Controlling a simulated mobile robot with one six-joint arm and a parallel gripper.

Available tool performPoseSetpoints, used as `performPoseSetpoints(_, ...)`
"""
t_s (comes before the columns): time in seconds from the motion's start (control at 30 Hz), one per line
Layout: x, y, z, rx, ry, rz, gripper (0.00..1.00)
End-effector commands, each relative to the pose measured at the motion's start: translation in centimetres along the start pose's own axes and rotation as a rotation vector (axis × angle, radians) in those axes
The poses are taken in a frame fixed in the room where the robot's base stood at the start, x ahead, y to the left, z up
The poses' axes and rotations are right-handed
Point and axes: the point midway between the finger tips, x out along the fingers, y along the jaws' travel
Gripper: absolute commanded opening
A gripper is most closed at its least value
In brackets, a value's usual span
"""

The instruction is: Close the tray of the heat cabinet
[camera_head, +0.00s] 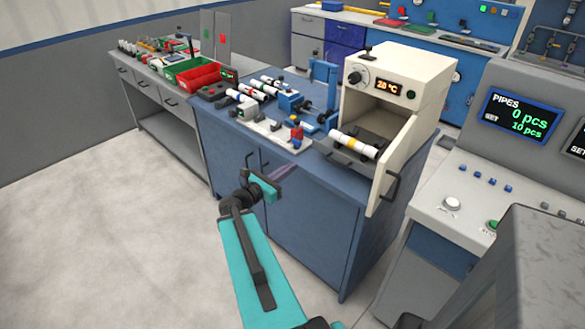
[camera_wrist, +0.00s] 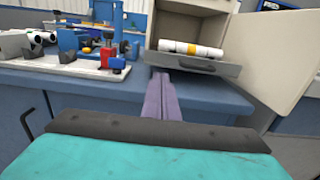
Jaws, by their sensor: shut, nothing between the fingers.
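The cream heat cabinet (camera_head: 417,67) stands on the blue bench with its door (camera_head: 394,160) swung open to the right. Its grey tray (camera_head: 332,151) is pulled out of the opening and carries a white pipe (camera_head: 355,144) with yellow and dark bands. In the wrist view the tray's front wall (camera_wrist: 200,65) faces me, with the pipe (camera_wrist: 190,48) behind it. My gripper (camera_head: 294,168) is shut and empty, in front of the bench. Its purple fingers (camera_wrist: 161,76) point at the left part of the tray front and overlap its lower edge in the wrist view; I cannot tell whether they touch.
A white fixture board (camera_head: 268,133) with blue and red clamps lies left of the tray. A blue press-like device (camera_head: 322,90) stands behind it. A control console (camera_head: 465,175) is at right. The floor at left is clear.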

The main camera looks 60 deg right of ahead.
Motion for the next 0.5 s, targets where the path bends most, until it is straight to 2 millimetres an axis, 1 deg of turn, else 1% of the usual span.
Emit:
performPoseSetpoints(0.03, 0.2, 0.0, -0.3, 0.002, 0.000, -0.001, 0.00)
performPoseSetpoints(0.5, 2.5, -0.1, -0.3, 0.002, 0.000, -0.002, 0.00)
